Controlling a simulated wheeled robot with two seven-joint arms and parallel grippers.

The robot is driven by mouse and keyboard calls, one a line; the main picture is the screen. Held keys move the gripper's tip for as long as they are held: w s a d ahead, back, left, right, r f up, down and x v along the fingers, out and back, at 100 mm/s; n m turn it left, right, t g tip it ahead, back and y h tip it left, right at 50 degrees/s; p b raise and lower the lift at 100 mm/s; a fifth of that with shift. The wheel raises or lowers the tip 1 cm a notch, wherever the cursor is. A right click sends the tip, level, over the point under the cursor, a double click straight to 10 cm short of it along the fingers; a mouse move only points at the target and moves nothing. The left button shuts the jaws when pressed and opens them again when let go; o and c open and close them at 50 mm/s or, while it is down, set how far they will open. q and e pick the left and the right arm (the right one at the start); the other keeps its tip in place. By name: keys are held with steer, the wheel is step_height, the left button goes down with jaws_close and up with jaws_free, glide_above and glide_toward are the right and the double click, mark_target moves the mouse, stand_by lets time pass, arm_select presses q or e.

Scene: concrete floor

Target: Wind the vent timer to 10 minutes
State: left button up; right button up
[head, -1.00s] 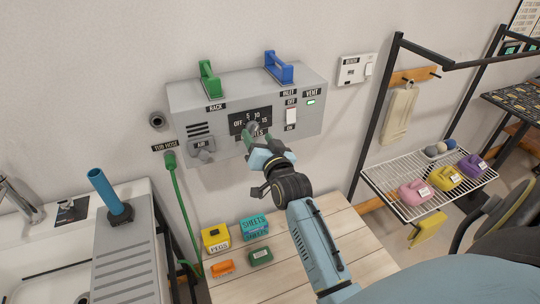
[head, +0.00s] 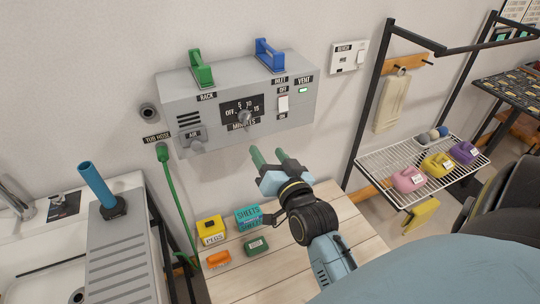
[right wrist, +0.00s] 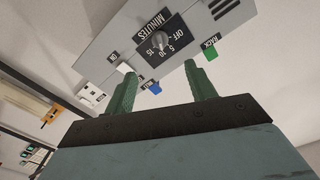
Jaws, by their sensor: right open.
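The vent timer is a grey knob (head: 244,117) on a black dial plate (head: 231,108) marked OFF, 5, 10 and 15, with MINUTES below. It sits on the front of a grey wall box (head: 188,108). The knob also shows in the right wrist view (right wrist: 158,44); its exact pointer setting is too small to tell. My right gripper (head: 268,156) is open and empty, below and slightly right of the knob, apart from it. Its green fingers are spread in the right wrist view (right wrist: 163,92), with the dial beyond them. My left gripper is not in view.
A wooden table (head: 330,225) with small boxes lies below. A wire shelf (head: 400,195) stands right.

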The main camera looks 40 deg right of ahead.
mark_target(247, 119)
steer(key=w+d+n+p, duration=0.1)
steer(key=w+n, duration=0.1)
steer(key=w, duration=0.2)
steer(key=w+d+n+p, duration=0.1)
steer(key=w+n+p, duration=0.1)
steer(key=w, duration=0.3)
steer(key=w+d+n+p, duration=0.1)
steer(key=w+n, duration=0.1)
steer(key=w, duration=0.3)
steer(key=shift+d+r+p, duration=0.2)
steer(key=shift+r+p, duration=0.05)
steer(key=shift+p, duration=0.1)
